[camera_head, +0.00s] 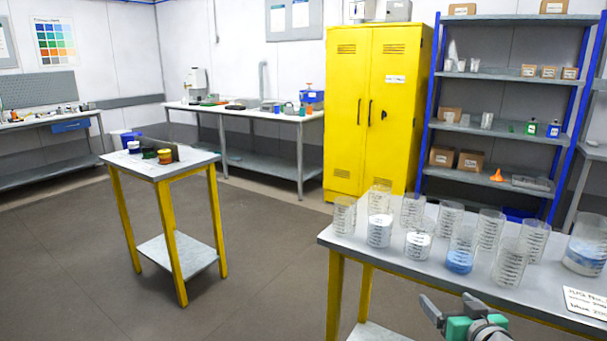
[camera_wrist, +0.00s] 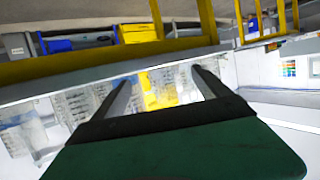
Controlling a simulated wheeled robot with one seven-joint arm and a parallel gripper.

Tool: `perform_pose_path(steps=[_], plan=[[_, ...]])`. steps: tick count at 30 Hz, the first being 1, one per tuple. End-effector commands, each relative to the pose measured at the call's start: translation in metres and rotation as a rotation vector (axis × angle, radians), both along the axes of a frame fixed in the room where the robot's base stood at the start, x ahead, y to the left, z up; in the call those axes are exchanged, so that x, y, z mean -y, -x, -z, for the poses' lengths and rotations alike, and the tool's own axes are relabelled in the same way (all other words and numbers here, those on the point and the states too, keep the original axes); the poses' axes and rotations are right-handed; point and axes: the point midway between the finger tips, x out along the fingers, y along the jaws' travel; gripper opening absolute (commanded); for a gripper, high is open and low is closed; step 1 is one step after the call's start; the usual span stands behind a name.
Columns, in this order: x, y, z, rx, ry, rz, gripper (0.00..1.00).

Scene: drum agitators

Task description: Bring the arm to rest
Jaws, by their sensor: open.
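My gripper (camera_head: 452,306) is at the bottom right of the head view, in front of the near edge of the table (camera_head: 345,239) with the clear beakers. In the wrist view my gripper (camera_wrist: 162,86) shows two dark fingers spread apart, with nothing held between them. The green body behind the fingers fills the lower middle of that view. The wrist view is tilted, and shows the clear beakers (camera_wrist: 75,105) to the left, beyond the fingers. Most of my arm is outside the head view.
Several clear beakers stand on the near table, some with white or blue contents (camera_head: 460,261). A label card (camera_head: 587,303) lies at its right. A small yellow-legged table (camera_head: 163,168) stands to the left. A yellow cabinet (camera_head: 375,110) and shelves (camera_head: 500,135) stand behind. The floor (camera_head: 265,260) between the tables is clear.

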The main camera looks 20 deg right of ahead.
Motion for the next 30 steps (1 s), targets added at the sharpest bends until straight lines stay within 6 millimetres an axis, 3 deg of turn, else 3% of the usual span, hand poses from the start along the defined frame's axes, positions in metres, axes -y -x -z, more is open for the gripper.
perform_pose_path(steps=[3,8,12,16,21,30], plan=[[-0.051,-0.026,-0.002,-0.121,-0.035,-0.107,0.87],[-0.14,-0.041,0.0,-0.362,-0.082,-0.246,0.87],[-0.224,-0.022,-0.008,-0.616,-0.101,-0.319,0.87],[-0.278,0.018,-0.024,-0.813,-0.1,-0.315,0.87],[-0.31,0.062,-0.039,-0.954,-0.1,-0.268,0.87],[-0.311,0.063,-0.039,-0.957,-0.101,-0.266,0.87]])
